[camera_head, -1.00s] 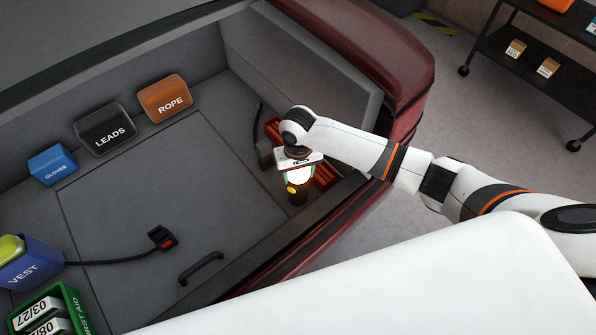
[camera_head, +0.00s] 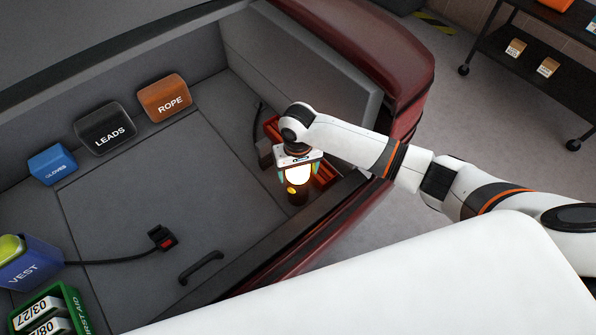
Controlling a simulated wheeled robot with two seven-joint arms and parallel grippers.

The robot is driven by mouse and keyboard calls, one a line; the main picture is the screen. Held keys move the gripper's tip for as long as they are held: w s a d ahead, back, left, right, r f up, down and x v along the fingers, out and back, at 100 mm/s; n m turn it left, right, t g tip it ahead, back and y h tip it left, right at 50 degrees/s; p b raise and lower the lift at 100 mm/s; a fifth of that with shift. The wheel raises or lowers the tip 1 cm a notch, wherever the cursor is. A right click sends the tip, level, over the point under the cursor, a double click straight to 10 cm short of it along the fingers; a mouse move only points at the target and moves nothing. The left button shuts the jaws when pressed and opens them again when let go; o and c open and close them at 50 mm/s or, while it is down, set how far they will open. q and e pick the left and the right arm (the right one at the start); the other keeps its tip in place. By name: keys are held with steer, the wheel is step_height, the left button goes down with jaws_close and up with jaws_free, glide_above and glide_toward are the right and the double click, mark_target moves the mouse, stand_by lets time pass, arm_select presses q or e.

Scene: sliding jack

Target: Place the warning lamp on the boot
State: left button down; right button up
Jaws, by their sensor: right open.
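The warning lamp (camera_head: 297,184) glows and stands upright in the near right corner of the boot (camera_head: 150,215). It has a dark base with a yellow spot. My right gripper (camera_head: 298,172) is right above the lamp with its fingers pointing down. The fingers are open, one on each side of the lit top. The lamp's upper end is partly hidden by the gripper. My left gripper is not in view.
A red tray (camera_head: 322,176) lies beside the lamp. Boxes marked ROPE (camera_head: 165,98), LEADS (camera_head: 105,129) and GLOVES (camera_head: 52,165) line the back wall. A black buckle (camera_head: 161,238) lies on the floor panel near a handle (camera_head: 201,268). The middle floor is clear.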

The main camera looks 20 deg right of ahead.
step_height(320, 180, up, 11)
steer(key=shift+f, duration=0.1)
stand_by(0.6)
